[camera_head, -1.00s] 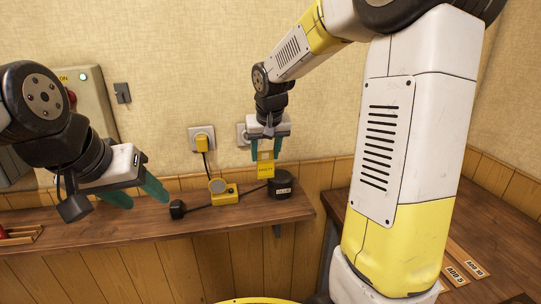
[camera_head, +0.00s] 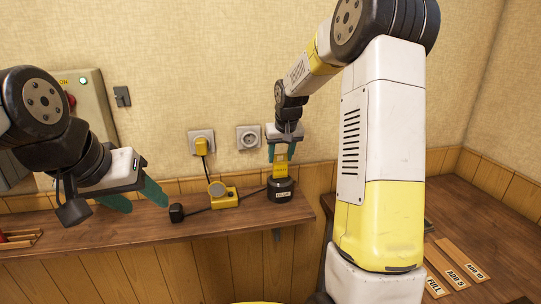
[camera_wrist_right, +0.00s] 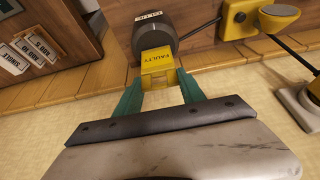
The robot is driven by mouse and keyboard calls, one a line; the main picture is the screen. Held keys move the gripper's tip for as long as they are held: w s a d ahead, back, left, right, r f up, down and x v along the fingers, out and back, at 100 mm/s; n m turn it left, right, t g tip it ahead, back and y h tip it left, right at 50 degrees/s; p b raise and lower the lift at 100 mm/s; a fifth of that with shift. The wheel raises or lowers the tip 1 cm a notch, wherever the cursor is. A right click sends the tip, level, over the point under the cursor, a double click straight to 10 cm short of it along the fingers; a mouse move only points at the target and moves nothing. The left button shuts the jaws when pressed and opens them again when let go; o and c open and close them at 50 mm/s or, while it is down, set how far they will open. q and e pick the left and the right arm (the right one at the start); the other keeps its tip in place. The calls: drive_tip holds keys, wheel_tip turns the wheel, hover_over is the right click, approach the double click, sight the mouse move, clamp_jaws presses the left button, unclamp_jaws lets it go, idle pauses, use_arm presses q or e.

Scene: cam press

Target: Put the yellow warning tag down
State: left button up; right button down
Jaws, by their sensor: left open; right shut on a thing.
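The yellow warning tag (camera_head: 281,168), marked "FAULTY", is held between the teal fingers of my right gripper (camera_head: 281,150). The tag (camera_wrist_right: 157,69) also shows in the right wrist view, between the fingertips (camera_wrist_right: 160,88). It is right at a round black labelled object (camera_head: 281,190) on the shelf, which also shows in the wrist view (camera_wrist_right: 153,30); I cannot tell whether they touch. My left gripper (camera_head: 140,197) is open and empty above the left part of the shelf.
The wooden shelf (camera_head: 110,232) runs along the wall. A yellow device (camera_head: 222,196) with a round disc and a black block (camera_head: 177,212) stand on it. A yellow plug (camera_head: 201,147) is in the left socket; the right socket (camera_head: 248,138) is empty. Labelled strips (camera_head: 459,262) lie on the right table.

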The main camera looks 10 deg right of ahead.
drive_tip(key=c, duration=0.7)
unclamp_jaws()
drive_tip(key=shift+f, duration=0.1)
drive_tip(key=v, duration=1.2)
drive_tip(key=s+a+y, duration=0.1)
drive_tip(key=s+a, duration=0.1)
drive_tip(key=s, duration=1.2)
drive_tip(key=s+a+t+y, duration=0.1)
drive_tip(key=s+a, duration=0.2)
drive_tip(key=s, duration=1.1)
drive_tip(key=shift+s+f+t, duration=0.15)
drive_tip(key=shift+s+t, duration=0.1)
drive_tip(key=shift+t, duration=0.05)
